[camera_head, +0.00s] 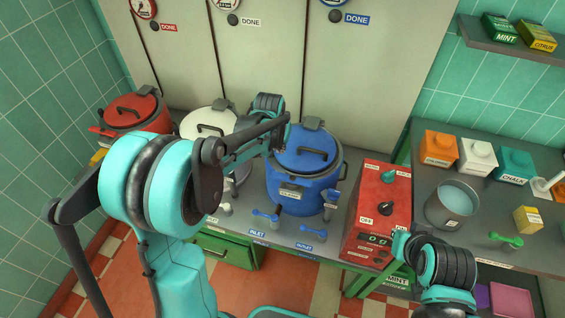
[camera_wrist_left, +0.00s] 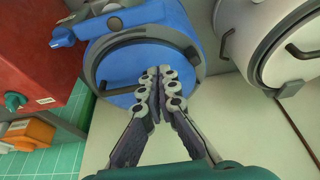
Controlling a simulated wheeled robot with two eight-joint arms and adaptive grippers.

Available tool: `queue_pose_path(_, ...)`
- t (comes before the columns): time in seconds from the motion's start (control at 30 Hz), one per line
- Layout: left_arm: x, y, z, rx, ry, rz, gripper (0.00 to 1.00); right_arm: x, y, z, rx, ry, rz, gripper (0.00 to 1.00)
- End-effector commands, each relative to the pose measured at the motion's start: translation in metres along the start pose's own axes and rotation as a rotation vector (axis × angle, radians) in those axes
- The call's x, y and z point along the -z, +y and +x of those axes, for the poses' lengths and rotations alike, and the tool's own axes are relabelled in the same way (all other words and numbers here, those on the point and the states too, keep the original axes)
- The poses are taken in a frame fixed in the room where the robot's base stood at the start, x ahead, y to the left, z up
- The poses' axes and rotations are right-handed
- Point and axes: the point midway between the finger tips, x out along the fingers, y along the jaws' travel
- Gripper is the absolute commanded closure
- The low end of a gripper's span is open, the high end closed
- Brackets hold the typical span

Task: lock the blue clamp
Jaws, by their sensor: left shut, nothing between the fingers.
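The blue kettle (camera_head: 300,188) stands on the metal bench with its round lid on. Its lid fills the middle of the left wrist view (camera_wrist_left: 110,98). A blue lever-like part (camera_wrist_left: 68,34), perhaps the clamp, juts from the kettle's side toward the red box; in the head view a blue part shows low on the kettle's right side (camera_head: 331,196). Whether it is locked I cannot tell. My left gripper (camera_wrist_left: 158,74) is shut and empty, its fingertips over the lid beside the dark lid handle. Contact is unclear. My right gripper's fingers do not show.
A white kettle (camera_head: 207,122) and a red kettle (camera_head: 133,110) stand to the left. A red control box (camera_head: 377,210) is close on the right. Blue taps (camera_head: 313,232) line the bench front. Tall pale panels rise behind. A side counter holds containers.

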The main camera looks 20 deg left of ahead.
Motion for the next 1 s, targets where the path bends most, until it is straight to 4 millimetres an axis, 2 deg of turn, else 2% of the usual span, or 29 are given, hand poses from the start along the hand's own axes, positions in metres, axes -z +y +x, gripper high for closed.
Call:
queue_pose_path(0.37,0.0,0.0,0.005,0.0,0.0,0.0,1.0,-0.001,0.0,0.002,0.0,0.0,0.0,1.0)
queue_pose_path(0.57,-0.001,0.0,0.034,0.0,0.001,0.0,1.0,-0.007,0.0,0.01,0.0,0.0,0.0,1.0)
queue_pose_path(0.9,-0.001,0.0,0.107,0.0,0.001,0.0,1.0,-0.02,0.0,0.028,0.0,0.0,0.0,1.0)
queue_pose_path(1.0,-0.019,0.0,0.095,0.0,0.001,0.0,1.0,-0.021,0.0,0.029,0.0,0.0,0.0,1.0)
